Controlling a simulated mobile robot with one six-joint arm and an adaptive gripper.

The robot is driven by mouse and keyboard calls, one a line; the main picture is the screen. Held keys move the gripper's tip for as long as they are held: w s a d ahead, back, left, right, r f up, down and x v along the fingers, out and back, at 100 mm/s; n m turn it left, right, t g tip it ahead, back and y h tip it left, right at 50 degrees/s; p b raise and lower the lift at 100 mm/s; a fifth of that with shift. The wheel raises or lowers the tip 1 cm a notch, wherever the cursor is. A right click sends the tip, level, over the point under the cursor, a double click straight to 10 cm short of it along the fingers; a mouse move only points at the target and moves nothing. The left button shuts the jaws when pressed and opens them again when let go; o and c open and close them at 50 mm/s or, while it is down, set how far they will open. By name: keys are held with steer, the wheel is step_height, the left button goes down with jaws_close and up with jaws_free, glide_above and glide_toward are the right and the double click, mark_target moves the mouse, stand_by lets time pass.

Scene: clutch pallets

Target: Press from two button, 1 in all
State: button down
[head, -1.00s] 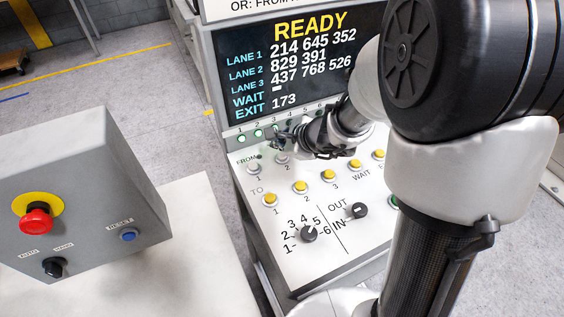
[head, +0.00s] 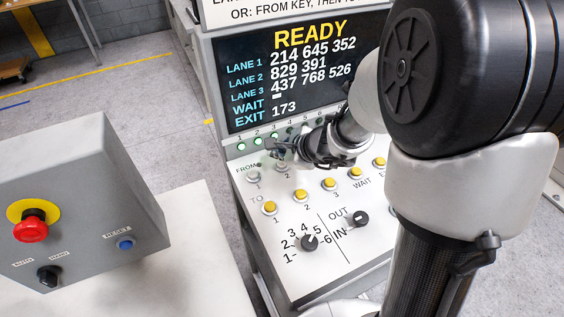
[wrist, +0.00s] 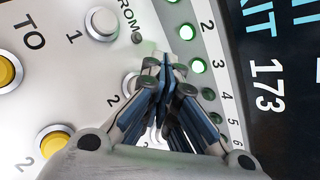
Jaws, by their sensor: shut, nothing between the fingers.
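The control panel (head: 330,270) has a row of white FROM buttons and a row of yellow TO buttons. The white FROM 2 button (head: 282,167) lies just below my gripper (head: 277,150) in the head view. In the wrist view the FROM 2 button (wrist: 131,84) is partly covered by the fingers. My gripper (wrist: 165,63) is shut and empty, its tips beside that button toward the green lamps. I cannot tell whether the tips touch the panel. The white FROM 1 button (head: 253,177) is to the left. Any FROM button further right is hidden behind my gripper.
The yellow TO 1 button (head: 270,208), a lane knob (head: 309,242) and an OUT/IN knob (head: 361,218) are on the same panel. The screen (head: 290,75) reads READY. A grey box with a red stop button (head: 31,229) stands at left.

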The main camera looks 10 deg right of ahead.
mark_target(280, 165)
steer(key=shift+f, duration=0.1)
stand_by(0.5)
steer(key=shift+f+b, duration=0.35)
steer(key=shift+b, duration=0.35)
steer(key=shift+f+b, duration=0.45)
steer(key=shift+b, duration=0.1)
stand_by(0.4)
stand_by(0.3)
steer(key=shift+r+p, duration=0.7)
steer(key=shift+r, duration=0.2)
steer(key=shift+r, duration=0.1)
steer(key=shift+r+p, duration=2.05)
steer(key=shift+r, duration=0.35)
